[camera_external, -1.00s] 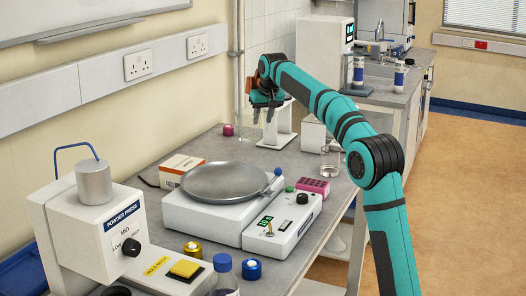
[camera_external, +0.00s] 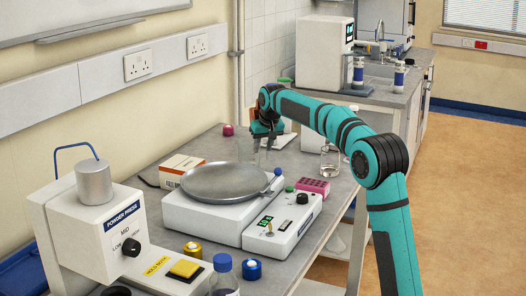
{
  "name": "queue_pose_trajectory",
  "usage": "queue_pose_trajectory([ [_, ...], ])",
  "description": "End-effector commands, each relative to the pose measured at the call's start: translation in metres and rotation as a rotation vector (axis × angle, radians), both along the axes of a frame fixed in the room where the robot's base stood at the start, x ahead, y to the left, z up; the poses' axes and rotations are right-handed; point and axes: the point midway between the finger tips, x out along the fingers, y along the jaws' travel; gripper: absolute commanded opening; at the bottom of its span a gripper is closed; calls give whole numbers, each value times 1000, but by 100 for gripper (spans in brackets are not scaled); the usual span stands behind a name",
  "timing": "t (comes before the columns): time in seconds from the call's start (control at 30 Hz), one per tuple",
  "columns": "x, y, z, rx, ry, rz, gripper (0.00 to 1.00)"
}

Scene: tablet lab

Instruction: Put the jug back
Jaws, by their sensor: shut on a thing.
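My gripper (camera_external: 265,130) points down over the far part of the bench, behind the round grey pan. It is shut on a clear thing, which seems to be the jug (camera_external: 263,152). Only faint see-through edges of it show below the fingers, so its tilt and whether it touches the bench cannot be told. A white stand (camera_external: 283,141) is just behind and right of my gripper, partly hidden by the arm.
A glass beaker (camera_external: 330,160) stands right of the gripper, near the bench edge. A pan device (camera_external: 225,183), a white and orange box (camera_external: 180,171), a pink rack (camera_external: 315,186) and a red cap (camera_external: 228,130) are around. The powder press (camera_external: 100,235) is in front.

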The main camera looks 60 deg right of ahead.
Motion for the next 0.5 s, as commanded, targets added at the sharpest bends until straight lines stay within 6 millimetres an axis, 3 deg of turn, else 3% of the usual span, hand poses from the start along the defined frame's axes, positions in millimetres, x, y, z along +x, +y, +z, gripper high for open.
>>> queue_pose_trajectory([
  [0.13, 0, 0, -16, 1, 1, 0, 1],
  [0.5, 0, 0, -19, -1, -1, 0, 1],
])
